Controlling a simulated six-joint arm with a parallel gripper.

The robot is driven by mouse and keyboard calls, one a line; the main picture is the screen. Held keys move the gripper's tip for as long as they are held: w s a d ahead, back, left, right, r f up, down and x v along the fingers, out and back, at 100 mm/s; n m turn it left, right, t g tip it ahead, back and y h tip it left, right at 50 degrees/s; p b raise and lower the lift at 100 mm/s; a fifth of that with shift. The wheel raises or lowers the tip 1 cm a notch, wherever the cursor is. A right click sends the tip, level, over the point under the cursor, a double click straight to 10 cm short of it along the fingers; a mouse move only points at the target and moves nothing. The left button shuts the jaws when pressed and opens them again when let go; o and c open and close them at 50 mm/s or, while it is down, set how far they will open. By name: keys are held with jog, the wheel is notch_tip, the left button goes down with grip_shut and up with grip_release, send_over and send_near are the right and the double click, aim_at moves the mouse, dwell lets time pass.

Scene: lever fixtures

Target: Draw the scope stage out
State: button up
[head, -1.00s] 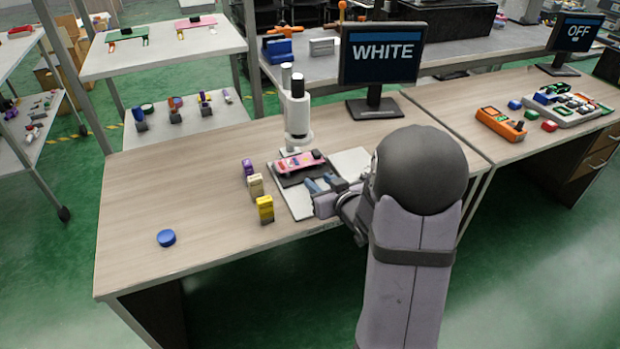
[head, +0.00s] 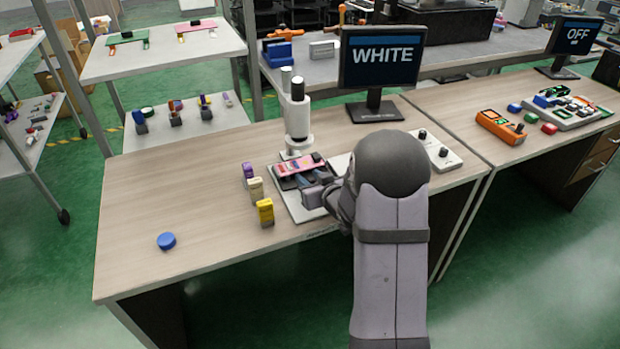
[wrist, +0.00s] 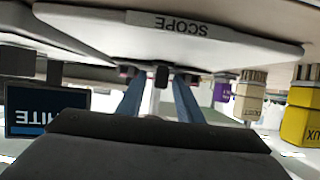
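The scope (head: 297,115) is a white microscope column on a pale base plate (head: 291,207). Its stage carries a pink board (head: 299,165) with coloured parts, under the scope head. My gripper (head: 287,183) is low over the base plate at the stage's near side, pointing at it. In the wrist view, which looks upside down, the two blue-grey fingers (wrist: 160,98) are apart. A small dark block (wrist: 161,77) shows in the gap between them; I cannot tell whether they touch it. The base plate's SCOPE label (wrist: 167,23) is at the top.
Purple (head: 248,170), cream (head: 255,188) and yellow (head: 265,212) blocks stand left of the base plate. A blue disc (head: 166,241) lies front left. A WHITE monitor (head: 380,55) stands behind, and a knob box (head: 437,151) is to the right.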

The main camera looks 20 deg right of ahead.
grip_shut()
jog(key=s, duration=1.1)
jog(key=shift+s+f, duration=0.1)
jog(key=shift+s, duration=0.05)
jog(key=shift+c, duration=0.6)
grip_release()
jog(key=shift+o, duration=0.6)
jog(key=shift+s, duration=0.15)
jog(key=shift+p, duration=0.3)
